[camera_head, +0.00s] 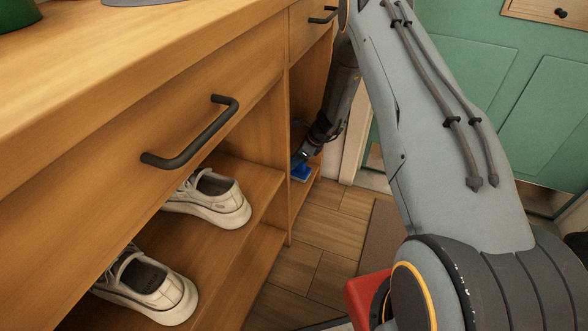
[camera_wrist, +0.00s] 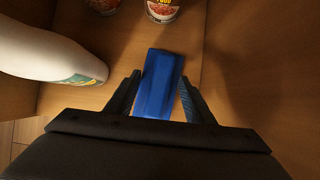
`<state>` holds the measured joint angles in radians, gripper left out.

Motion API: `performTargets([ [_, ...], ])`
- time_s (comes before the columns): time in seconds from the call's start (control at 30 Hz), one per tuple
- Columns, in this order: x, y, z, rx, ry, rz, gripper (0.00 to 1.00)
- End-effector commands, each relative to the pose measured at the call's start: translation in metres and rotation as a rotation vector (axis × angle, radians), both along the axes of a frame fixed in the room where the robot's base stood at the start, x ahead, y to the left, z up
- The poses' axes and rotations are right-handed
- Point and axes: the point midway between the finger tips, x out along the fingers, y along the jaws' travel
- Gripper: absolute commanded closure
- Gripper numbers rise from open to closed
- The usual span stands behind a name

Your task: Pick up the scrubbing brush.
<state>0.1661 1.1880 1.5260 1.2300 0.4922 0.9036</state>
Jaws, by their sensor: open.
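The scrubbing brush (camera_wrist: 160,78) shows in the wrist view as a long blue block on the wooden shelf. Its near end is between the two fingers of my gripper (camera_wrist: 158,92), which are spread with a small gap on each side. In the head view my gripper (camera_head: 306,153) reaches into the far compartment of the wooden unit, and part of the blue brush (camera_head: 301,172) shows beneath it. The bristles cannot be made out.
Shelf floor to the right is clear. In the head view, white shoes (camera_head: 212,200) fill the nearer shelves.

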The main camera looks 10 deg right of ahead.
Motion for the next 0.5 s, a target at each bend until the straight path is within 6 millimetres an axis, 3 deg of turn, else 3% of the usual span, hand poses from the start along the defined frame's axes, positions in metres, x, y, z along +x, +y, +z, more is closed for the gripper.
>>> performTargets([
  [0.13, 0.0001, -0.0001, 0.0001, 0.0, 0.0, 0.0, 0.54],
  [0.3, 0.0003, -0.0002, 0.0004, 0.0, 0.0, 0.0, 0.78],
  [0.5, 0.0004, -0.0002, 0.0014, -0.001, -0.001, 0.0, 0.78],
])
